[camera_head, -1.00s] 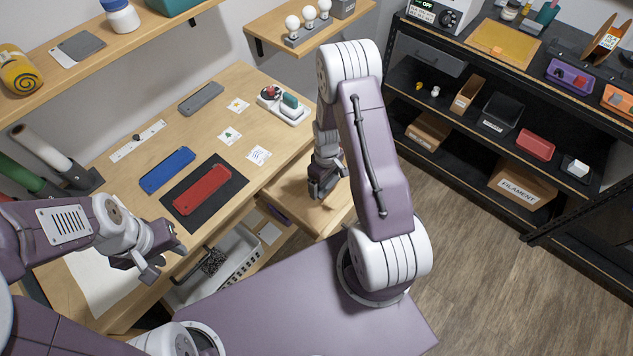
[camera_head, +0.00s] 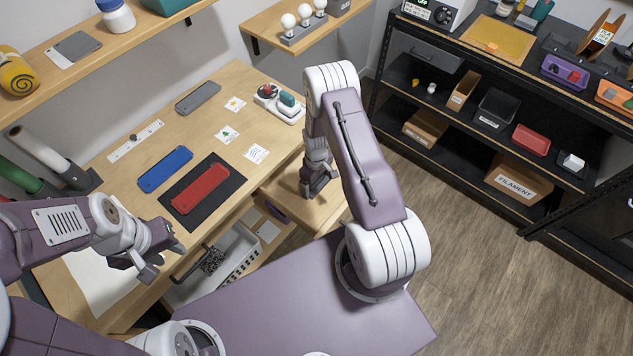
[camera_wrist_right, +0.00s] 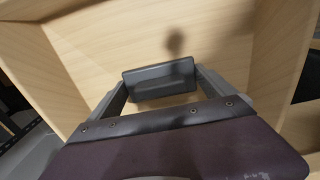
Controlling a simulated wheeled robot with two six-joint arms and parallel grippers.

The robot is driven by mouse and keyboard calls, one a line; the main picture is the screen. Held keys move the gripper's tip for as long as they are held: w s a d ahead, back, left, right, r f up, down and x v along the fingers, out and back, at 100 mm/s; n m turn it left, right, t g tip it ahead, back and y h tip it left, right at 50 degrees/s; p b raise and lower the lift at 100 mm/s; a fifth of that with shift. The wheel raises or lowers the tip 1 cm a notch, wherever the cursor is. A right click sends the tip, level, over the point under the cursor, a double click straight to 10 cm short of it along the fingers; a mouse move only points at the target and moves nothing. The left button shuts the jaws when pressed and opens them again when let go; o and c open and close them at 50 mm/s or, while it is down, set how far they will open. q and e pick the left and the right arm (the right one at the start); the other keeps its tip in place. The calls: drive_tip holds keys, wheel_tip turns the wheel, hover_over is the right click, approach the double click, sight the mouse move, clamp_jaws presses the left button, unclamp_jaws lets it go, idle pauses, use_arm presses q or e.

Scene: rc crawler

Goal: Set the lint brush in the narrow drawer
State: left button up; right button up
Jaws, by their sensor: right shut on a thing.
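My right gripper (camera_head: 317,192) is low beside the workbench's right front edge, over a pale wooden drawer (camera_head: 290,206). In the right wrist view, a dark grey block-like thing, apparently the lint brush (camera_wrist_right: 160,80), sits between my right gripper's fingers (camera_wrist_right: 160,88), which are shut on it. Pale wooden walls and a wooden floor surround it in that view, with a soft dark shadow on the floor. I cannot tell whether the brush touches the floor; the rest of it is hidden. My left gripper (camera_head: 163,262) is empty and open, over the bench's left front edge.
The workbench (camera_head: 130,205) carries a red case (camera_head: 200,188) on a black mat, a blue case (camera_head: 165,169) and a grey case (camera_head: 198,97). A black shelf (camera_head: 480,75) stands right; the floor between is clear.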

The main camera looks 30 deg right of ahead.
drive_tip(key=shift+s+a+f, duration=0.1)
drive_tip(key=shift+s+f, duration=0.15)
drive_tip(key=shift+f, duration=0.15)
drive_tip(key=o, duration=1)
drive_tip(key=shift+s+b, duration=0.2)
drive_tip(key=shift+b, duration=0.1)
drive_tip(key=shift+c, duration=0.2)
drive_tip(key=r, duration=0.2)
drive_tip(key=w+r, duration=0.1)
drive_tip(key=shift+w+r+p, duration=0.1)
drive_tip(key=shift+r+p, duration=0.25)
drive_tip(key=shift+r, duration=0.05)
drive_tip(key=r, duration=0.8)
drive_tip(key=shift+s, duration=0.25)
drive_tip(key=r, duration=0.1)
wheel_tip(320, 180, up, 8)
drive_tip(key=m, duration=0.2)
hover_over(317, 181)
drive_tip(key=s+a, duration=0.4)
drive_tip(key=s+a+r+m+t, duration=0.1)
drive_tip(key=s+a+r+m, duration=0.1)
drive_tip(key=s, duration=0.6)
wheel_tip(317, 181, up, 2)
drive_tip(key=shift+s+a+r+m, duration=0.2)
drive_tip(key=shift+a+r+m, duration=0.1)
drive_tip(key=shift+a, duration=0.55)
